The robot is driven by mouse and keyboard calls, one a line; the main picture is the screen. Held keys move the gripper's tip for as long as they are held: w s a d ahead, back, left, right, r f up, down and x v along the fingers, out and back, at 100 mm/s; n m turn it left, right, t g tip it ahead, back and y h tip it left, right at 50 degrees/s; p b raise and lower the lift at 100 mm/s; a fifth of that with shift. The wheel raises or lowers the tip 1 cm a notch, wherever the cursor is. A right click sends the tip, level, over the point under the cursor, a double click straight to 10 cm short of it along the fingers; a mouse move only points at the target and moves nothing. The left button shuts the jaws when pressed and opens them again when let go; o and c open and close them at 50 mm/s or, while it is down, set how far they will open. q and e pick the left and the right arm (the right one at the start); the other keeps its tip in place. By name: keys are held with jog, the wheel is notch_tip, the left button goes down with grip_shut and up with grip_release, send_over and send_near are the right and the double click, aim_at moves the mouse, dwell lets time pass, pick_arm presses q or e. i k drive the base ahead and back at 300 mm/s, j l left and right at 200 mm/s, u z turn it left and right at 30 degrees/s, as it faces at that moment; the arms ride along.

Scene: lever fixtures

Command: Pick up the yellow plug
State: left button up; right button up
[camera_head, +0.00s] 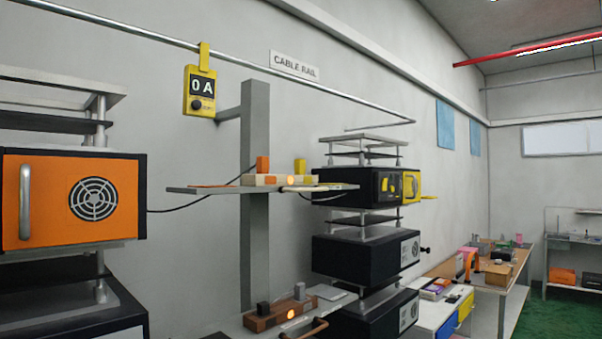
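A small yellow plug (299,167) stands upright on a pale power strip (262,180) on the narrow grey shelf. An orange plug (263,165) stands on the same strip to its left, and a light glows orange between them. The base of the yellow plug is too small to see clearly. Neither of my grippers shows in this view.
The shelf (210,189) is fixed to a grey post (254,230). An orange-fronted unit (75,197) stands at the left and stacked black units (350,250) at the right. A yellow meter (200,92) hangs from the rail. A lower brown strip (275,315) holds dark plugs.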

aim_at(299, 166)
jog(key=i+u, duration=0.6)
jog(key=u, duration=0.15)
jog(key=l, duration=0.05)
